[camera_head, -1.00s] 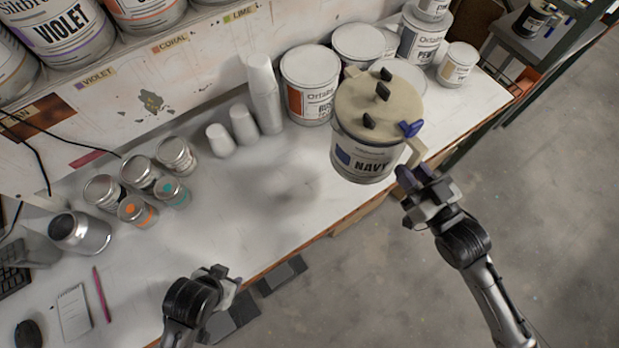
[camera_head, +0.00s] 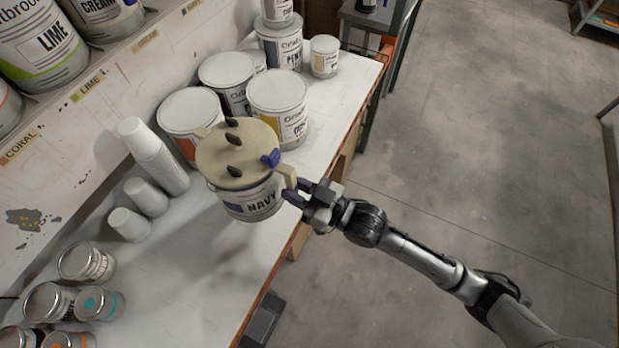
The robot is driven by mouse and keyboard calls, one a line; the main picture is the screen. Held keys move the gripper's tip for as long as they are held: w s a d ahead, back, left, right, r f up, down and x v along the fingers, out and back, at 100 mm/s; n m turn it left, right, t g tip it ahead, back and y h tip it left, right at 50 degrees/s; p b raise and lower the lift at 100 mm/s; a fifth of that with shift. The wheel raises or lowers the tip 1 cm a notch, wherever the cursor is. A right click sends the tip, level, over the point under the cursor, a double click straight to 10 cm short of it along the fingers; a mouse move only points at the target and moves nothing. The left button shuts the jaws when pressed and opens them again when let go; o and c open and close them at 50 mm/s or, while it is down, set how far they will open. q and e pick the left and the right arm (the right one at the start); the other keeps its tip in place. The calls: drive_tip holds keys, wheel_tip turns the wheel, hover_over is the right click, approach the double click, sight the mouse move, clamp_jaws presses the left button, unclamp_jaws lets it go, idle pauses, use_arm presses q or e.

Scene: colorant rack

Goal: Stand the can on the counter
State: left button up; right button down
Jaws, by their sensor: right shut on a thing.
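The can (camera_head: 248,203) is labelled NAVY and has a beige lid (camera_head: 238,153) with dark knobs, a blue lever and a beige side handle. It is roughly upright, over the white counter (camera_head: 190,285) near its front edge. I cannot tell whether its base touches the counter. My right gripper (camera_head: 294,188) is shut on the can's handle, on the can's right side. My left gripper is out of view.
Several paint cans, one with a yellow label (camera_head: 278,108), stand behind the can. Stacked white cups (camera_head: 152,155) are at its left. Small tins (camera_head: 87,262) stand at lower left. Bare counter lies in front of the cups.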

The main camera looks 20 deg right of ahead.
sight(266, 211)
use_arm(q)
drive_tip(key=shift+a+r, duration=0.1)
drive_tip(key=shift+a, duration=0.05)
use_arm(e)
drive_tip(key=a+f, duration=0.1)
drive_tip(key=a, duration=0.1)
drive_tip(key=a+f, duration=0.1)
drive_tip(key=a, duration=0.1)
drive_tip(key=a+f, duration=0.1)
drive_tip(key=a, duration=0.2)
drive_tip(key=shift+w+f, duration=0.2)
drive_tip(key=shift+w, duration=0.1)
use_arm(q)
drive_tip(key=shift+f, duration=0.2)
use_arm(e)
drive_tip(key=shift+f, duration=2)
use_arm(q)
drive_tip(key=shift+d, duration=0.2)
use_arm(e)
drive_tip(key=shift+f, duration=0.1)
